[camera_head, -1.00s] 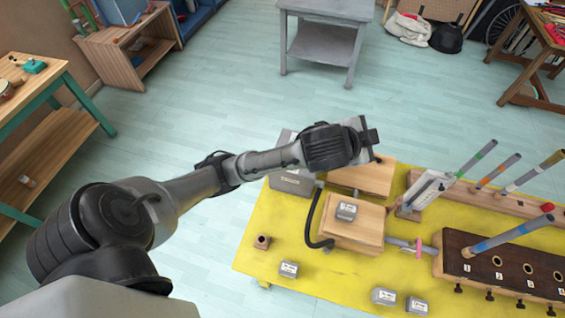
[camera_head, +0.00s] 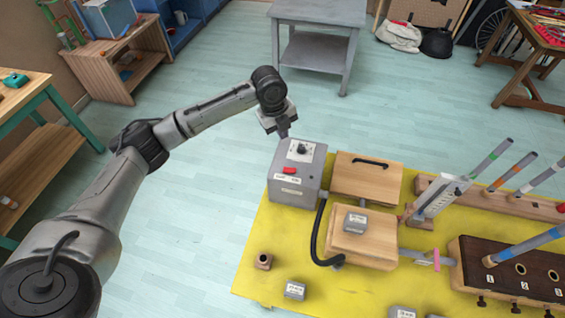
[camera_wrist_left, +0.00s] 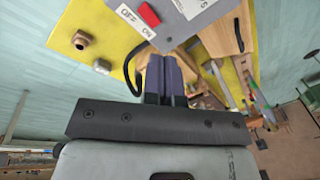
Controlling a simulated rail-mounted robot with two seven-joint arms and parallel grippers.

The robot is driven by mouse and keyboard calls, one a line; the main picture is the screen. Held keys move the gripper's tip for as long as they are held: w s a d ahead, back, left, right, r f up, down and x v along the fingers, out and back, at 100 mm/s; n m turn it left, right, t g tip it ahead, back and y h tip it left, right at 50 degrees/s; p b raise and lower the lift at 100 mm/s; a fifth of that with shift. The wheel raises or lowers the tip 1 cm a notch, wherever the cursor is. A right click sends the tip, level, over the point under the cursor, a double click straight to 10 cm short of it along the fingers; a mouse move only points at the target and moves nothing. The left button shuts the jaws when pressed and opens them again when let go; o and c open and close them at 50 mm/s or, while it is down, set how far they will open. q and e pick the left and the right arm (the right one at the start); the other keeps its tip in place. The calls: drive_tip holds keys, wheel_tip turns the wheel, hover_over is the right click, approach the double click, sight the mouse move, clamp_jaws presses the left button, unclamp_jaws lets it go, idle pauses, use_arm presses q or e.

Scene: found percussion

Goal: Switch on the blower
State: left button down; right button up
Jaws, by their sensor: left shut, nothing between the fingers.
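The blower (camera_head: 298,170) is a grey box at the far left corner of the yellow table, with a black knob on top and a red switch (camera_head: 289,170) on its sloped face. In the left wrist view the red switch (camera_wrist_left: 149,14) sits between OFF and ON labels, at the top of the picture. My left gripper (camera_head: 283,133) is shut and empty, just behind and above the blower's back left edge, apart from the switch. Its closed fingers (camera_wrist_left: 167,75) show in the left wrist view. My right gripper is not in view.
A black hose (camera_head: 319,235) runs from the blower beside wooden boxes (camera_head: 366,177). A grey weight (camera_head: 355,222) sits on the nearer box. Coloured tubes and a dark numbered block (camera_head: 510,265) stand to the right. The floor left of the table is clear.

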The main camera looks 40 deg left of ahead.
sight(293, 169)
use_arm(q)
drive_tip(key=shift+s+d+m+h, duration=0.1)
drive_tip(key=shift+d+m, duration=0.1)
drive_tip(key=shift+m, duration=1.15)
drive_tip(key=shift+s+d+m+h, duration=0.1)
drive_tip(key=shift+d+m, duration=0.1)
drive_tip(key=shift+m, duration=1.1)
drive_tip(key=shift+s+d+m+h, duration=0.1)
drive_tip(key=shift+d+m, duration=0.1)
drive_tip(key=shift+m, duration=1.15)
drive_tip(key=x, duration=1.2)
drive_tip(key=shift+s+f+b, duration=0.2)
drive_tip(key=shift+s+b, duration=0.05)
drive_tip(key=shift+b, duration=0.05)
drive_tip(key=shift+w+d+f, duration=0.1)
drive_tip(key=shift+d+f, duration=0.05)
drive_tip(key=shift+f, duration=0.65)
